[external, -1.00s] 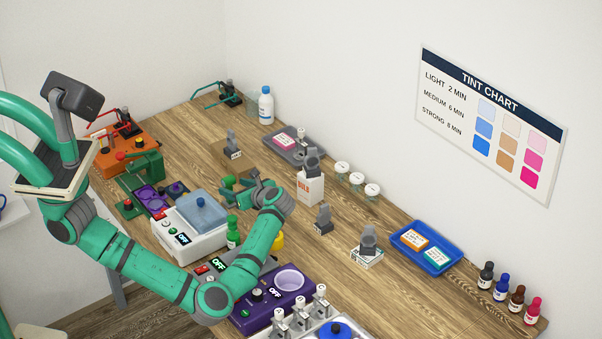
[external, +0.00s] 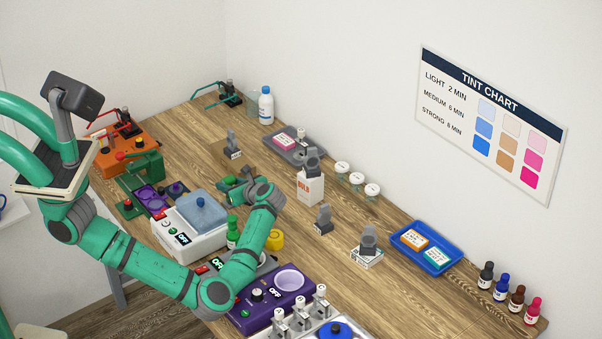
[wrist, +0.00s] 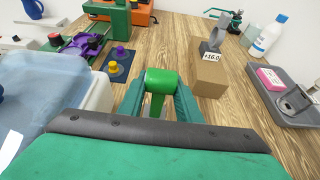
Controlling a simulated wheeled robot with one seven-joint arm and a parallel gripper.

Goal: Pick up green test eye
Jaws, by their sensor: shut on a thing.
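The green test eye, a short green cylinder (wrist: 162,79), is between my gripper's fingers in the wrist view, with its rounded end facing up and away. My gripper (wrist: 160,96) is shut on it, one green finger on each side. In the external view my gripper (external: 234,184) is over the middle of the wooden table, left of the milk carton. There the green test eye is hard to tell from the green fingers. Its height above the table is unclear.
A brown block with a grey clip and "+16.0" tag (wrist: 209,72) stands close right of my gripper. A white machine with a blue lid (external: 200,212) is at the near left. The milk carton (external: 311,188) stands to the right. Bare wood (external: 400,300) lies at the front right.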

